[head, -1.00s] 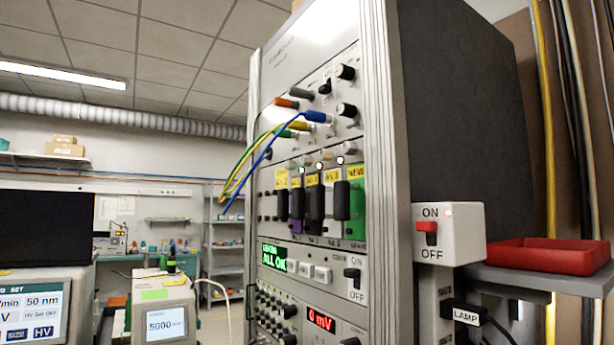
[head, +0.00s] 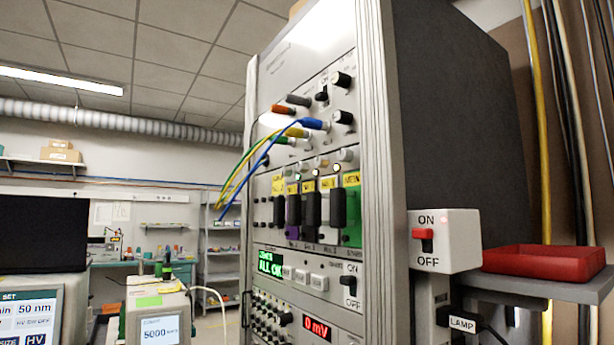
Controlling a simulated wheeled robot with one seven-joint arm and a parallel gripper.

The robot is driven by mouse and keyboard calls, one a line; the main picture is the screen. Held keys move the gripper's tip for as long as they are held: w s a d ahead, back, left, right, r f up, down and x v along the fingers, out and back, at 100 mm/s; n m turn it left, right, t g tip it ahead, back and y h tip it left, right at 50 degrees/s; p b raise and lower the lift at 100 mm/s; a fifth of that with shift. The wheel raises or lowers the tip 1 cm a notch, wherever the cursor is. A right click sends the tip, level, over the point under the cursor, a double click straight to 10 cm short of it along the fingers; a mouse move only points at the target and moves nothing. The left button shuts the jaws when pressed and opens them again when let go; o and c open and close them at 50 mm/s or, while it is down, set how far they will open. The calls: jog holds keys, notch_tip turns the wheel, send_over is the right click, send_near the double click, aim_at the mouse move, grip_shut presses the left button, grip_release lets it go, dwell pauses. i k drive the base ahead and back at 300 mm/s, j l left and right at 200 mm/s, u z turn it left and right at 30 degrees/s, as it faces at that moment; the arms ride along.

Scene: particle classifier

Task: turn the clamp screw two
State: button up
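I cannot make out a part marked as clamp screw two. A tall equipment rack (head: 374,150) stands in the middle of the head view. Its upper panel carries black knobs (head: 343,80) and plugged cables in blue (head: 314,124), green, orange and grey. Below are several dark upright modules (head: 311,208) with yellow labels, one on a purple face and one on a green face (head: 352,205). Small round knobs (head: 346,155) sit in a row above them. My gripper is not in view.
A white ON/OFF switch box (head: 445,241) is on the rack's right side, beside a red tray (head: 543,258) on a grey shelf. Instruments with screens (head: 160,331) stand at lower left. A green display (head: 270,263) reads "ALL OK". Cables loop out left of the rack.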

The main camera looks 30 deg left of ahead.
aim_at(301, 167)
jog(key=u, duration=0.85)
